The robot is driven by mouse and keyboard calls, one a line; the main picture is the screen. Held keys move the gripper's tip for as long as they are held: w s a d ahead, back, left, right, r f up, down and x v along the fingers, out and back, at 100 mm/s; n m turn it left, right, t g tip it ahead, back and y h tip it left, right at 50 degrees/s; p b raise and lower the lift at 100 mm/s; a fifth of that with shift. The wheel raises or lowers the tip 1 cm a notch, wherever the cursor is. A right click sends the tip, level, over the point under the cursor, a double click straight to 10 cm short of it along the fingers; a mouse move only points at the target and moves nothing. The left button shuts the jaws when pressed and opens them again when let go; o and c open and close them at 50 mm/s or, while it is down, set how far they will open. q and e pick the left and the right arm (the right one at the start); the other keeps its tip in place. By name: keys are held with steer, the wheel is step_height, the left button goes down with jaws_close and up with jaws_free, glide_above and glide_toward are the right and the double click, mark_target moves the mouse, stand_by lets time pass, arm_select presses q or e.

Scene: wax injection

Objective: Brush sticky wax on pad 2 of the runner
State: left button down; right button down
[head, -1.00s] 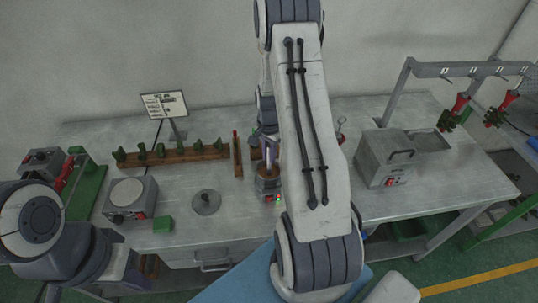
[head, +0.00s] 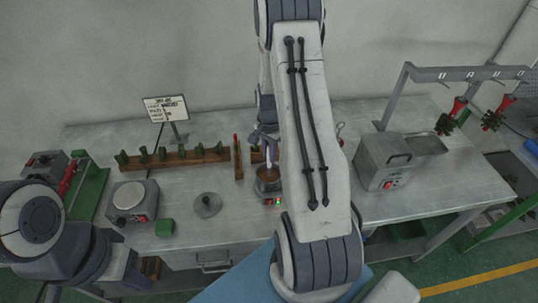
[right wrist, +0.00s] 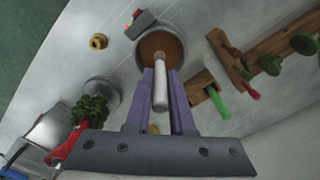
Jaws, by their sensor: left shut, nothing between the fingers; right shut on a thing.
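My right gripper (head: 266,146) is shut on a pale, rod-like brush (right wrist: 160,92), above the wax pot (head: 268,187) at mid-table. In the right wrist view its fingers (right wrist: 163,100) point at the pot (right wrist: 178,40), which holds brown wax; the brush's far end lies over the wax, and I cannot tell if it touches. A red bar (head: 68,178) on a green stand (head: 88,192) at far left may be the runner; its pads are too small to tell apart. My left arm shows at lower left, but its gripper is out of view.
Wooden racks (head: 190,157) with green pieces stand behind the pot. A metal box (head: 384,160) and hanging red-handled green clusters (head: 494,116) are at right.

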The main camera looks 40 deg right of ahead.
steer(key=shift+r+p, duration=1.4)
steer(key=shift+r, duration=0.8)
